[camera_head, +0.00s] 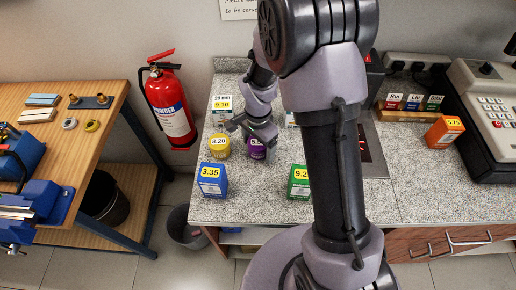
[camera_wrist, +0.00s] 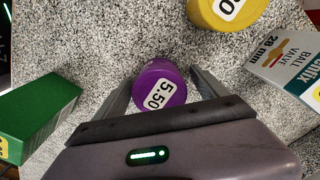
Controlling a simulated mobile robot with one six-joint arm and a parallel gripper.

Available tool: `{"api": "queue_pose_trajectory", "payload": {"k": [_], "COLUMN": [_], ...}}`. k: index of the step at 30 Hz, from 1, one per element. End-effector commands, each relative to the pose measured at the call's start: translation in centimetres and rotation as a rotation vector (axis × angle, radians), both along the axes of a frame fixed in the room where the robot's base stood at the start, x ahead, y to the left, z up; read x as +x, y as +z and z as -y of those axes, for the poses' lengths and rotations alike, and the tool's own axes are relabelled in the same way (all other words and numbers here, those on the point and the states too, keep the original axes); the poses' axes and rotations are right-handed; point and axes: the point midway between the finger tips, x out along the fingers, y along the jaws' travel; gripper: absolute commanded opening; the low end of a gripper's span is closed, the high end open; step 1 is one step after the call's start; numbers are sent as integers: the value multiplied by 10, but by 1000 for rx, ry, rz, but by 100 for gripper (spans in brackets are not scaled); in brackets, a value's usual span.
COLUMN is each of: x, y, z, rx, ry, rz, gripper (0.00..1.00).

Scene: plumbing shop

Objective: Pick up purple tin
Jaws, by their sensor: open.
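The purple tin (camera_wrist: 160,84) stands on the speckled grey counter with a white 5.50 label on it. In the wrist view it sits between the two fingers of my gripper (camera_wrist: 160,88), which are open on either side of it. In the head view the purple tin (camera_head: 257,150) is partly hidden by my gripper (camera_head: 250,131), which reaches down over it from behind. I cannot tell whether the fingers touch the tin.
A yellow tin (camera_head: 219,146) stands close left of the purple tin. A blue box (camera_head: 212,181) and a green box (camera_head: 299,182) stand nearer the front edge. A ball valve box (camera_head: 222,108) stands behind. An orange box (camera_head: 444,131) and a till (camera_head: 490,105) are at right.

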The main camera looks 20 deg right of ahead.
Motion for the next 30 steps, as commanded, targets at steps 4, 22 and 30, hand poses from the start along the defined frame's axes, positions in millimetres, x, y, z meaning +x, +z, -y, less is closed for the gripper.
{"api": "queue_pose_trajectory", "payload": {"k": [4, 22, 30], "x": [0, 0, 1], "y": [1, 2, 64], "z": [0, 0, 0], "rx": [0, 0, 0], "ry": [0, 0, 1], "rz": [1, 1, 6], "gripper": [83, 10, 10]}}
